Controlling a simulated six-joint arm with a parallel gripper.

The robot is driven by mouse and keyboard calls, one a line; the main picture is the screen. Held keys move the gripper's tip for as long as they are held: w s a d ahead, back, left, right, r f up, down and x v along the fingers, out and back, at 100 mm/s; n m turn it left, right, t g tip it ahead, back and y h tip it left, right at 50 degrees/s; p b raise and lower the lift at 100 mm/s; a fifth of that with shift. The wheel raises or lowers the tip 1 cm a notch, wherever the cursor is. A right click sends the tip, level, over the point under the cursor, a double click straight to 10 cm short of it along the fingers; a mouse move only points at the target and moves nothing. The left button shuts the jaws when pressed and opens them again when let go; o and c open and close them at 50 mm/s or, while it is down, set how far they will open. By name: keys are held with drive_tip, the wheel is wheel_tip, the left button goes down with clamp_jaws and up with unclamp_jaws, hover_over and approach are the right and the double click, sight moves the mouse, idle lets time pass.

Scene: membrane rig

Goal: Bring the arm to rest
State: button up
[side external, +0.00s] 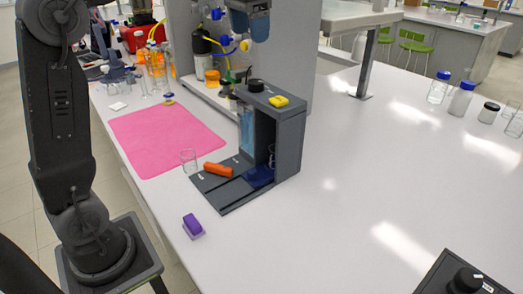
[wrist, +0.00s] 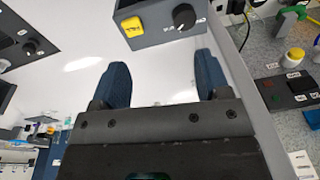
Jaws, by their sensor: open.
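My gripper (wrist: 160,62) shows in the wrist view as two dark blue fingers set apart, with nothing between them. In the side view, a blue part at the top centre, above the rig, appears to be the end of my arm; its fingers cannot be told apart there. The dark grey membrane rig (side external: 290,135) stands upright on the white bench, with a black knob and a yellow button (side external: 279,101) on top. The rig's top also shows beyond my fingertips in the wrist view (wrist: 160,30), apart from them. An orange piece (side external: 218,169) lies on the rig's base.
A glass beaker (side external: 188,161) stands left of the rig. A purple block (side external: 193,226) lies near the bench's front edge. A pink mat (side external: 160,138) lies behind the beaker. Several bottles (side external: 460,100) stand at the far right. A control box (side external: 465,279) sits lower right. The bench's middle right is clear.

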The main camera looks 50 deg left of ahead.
drive_tip(key=s+d+f+t, duration=0.2)
drive_tip(key=s+d+f, duration=0.2)
drive_tip(key=s+f, duration=0.4)
drive_tip(key=s+d+f+n+t, duration=0.1)
drive_tip(key=s+d+f, duration=0.3)
drive_tip(key=s+f, duration=0.5)
drive_tip(key=s+t, duration=0.1)
drive_tip(key=s, duration=0.3)
drive_tip(key=shift+h, duration=0.3)
